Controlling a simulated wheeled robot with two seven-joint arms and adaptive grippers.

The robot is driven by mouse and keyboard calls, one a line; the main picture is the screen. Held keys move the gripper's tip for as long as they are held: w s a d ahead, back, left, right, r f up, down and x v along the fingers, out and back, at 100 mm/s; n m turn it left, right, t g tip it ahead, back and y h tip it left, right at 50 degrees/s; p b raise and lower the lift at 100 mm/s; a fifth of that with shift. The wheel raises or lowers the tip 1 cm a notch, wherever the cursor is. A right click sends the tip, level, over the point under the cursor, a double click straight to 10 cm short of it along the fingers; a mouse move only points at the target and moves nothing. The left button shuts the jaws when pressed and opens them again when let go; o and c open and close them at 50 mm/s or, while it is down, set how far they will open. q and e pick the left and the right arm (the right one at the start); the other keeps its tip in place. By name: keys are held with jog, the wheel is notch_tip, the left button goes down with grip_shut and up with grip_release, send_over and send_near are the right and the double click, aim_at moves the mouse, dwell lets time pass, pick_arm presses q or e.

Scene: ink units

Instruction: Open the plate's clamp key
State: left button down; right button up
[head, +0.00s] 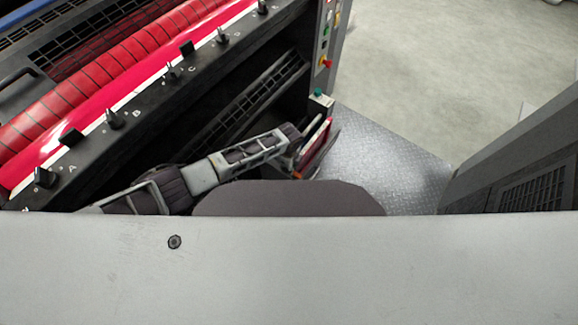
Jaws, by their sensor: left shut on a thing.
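The plate (98,107) is a bright red sheet with a white edge, lying along the roller of the press at the left. A black bar in front of it carries several small black keys, among them a near one (45,178), a second (114,119) and a third (222,38). Letters mark the bar; which key is the clamp key I cannot tell. My left gripper (302,153) is right of and away from the keys, at the press's right end. It is shut on a thin red-and-white thing (318,143), partly hidden. My right gripper is out of view.
A control panel with coloured buttons (325,40) stands on the press's right end, just beyond my left gripper. A grey machine side with a grille (530,190) stands at the right. Metal tread floor (390,165) lies between, clear.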

pick_arm(q)
jog(key=shift+m, duration=0.6)
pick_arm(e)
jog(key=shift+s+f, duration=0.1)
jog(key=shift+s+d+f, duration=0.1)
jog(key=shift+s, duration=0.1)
pick_arm(q)
jog(key=c, duration=1.4)
grip_release()
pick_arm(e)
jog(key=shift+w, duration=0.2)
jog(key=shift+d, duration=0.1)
pick_arm(q)
jog(key=shift+r, duration=0.15)
jog(key=shift+r, duration=5.85)
jog(key=shift+d, duration=0.1)
